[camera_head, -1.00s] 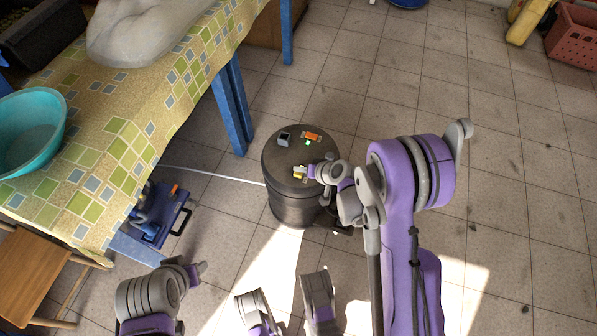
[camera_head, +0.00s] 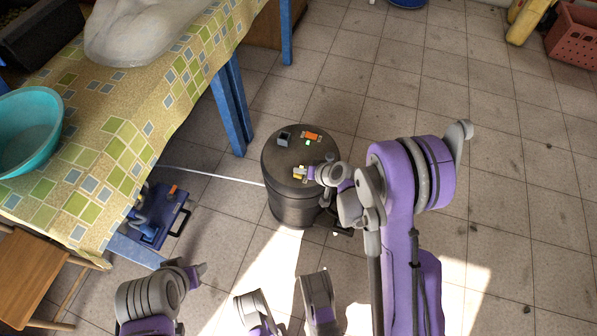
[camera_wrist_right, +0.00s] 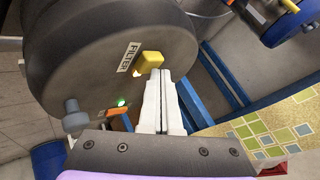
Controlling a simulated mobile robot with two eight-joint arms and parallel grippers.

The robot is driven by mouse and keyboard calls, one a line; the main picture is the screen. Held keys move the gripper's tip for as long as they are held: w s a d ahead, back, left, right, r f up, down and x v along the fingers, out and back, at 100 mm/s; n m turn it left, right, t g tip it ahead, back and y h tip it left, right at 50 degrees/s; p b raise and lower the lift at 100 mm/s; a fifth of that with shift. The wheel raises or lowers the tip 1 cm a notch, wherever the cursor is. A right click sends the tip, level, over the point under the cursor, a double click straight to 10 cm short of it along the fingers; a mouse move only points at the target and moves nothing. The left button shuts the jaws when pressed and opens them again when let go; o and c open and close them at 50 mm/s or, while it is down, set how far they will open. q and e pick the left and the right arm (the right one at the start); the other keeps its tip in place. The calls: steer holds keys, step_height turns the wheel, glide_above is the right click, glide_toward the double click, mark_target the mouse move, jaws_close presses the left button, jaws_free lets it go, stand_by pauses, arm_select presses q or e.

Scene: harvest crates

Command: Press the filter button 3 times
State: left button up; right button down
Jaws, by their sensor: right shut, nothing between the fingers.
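The dark grey drum (camera_head: 293,205) stands on the floor with controls on its round lid. The yellow filter button (camera_wrist_right: 151,61) sits beside a white FILTER label (camera_wrist_right: 129,57) in the right wrist view; it also shows in the head view (camera_head: 299,171). A small warm glow lies at its base. My right gripper (camera_wrist_right: 160,74) is shut and empty, its white fingertips right at the button's near edge; I cannot tell whether they touch it. It also shows in the head view (camera_head: 307,173).
A cloth-covered table (camera_head: 135,105) with blue legs stands left. A blue toolbox (camera_head: 160,222) lies beneath it.

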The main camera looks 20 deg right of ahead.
mark_target(301, 175)
steer(key=shift+f, duration=0.2)
steer(key=shift+r, duration=0.15)
stand_by(0.3)
steer(key=shift+r+p, duration=0.4)
steer(key=shift+r, duration=0.35)
steer(key=shift+r+p, duration=1.5)
steer(key=shift+r, duration=1.05)
stand_by(0.5)
step_height(301, 175, up, 4)
steer(key=shift+f, duration=0.1)
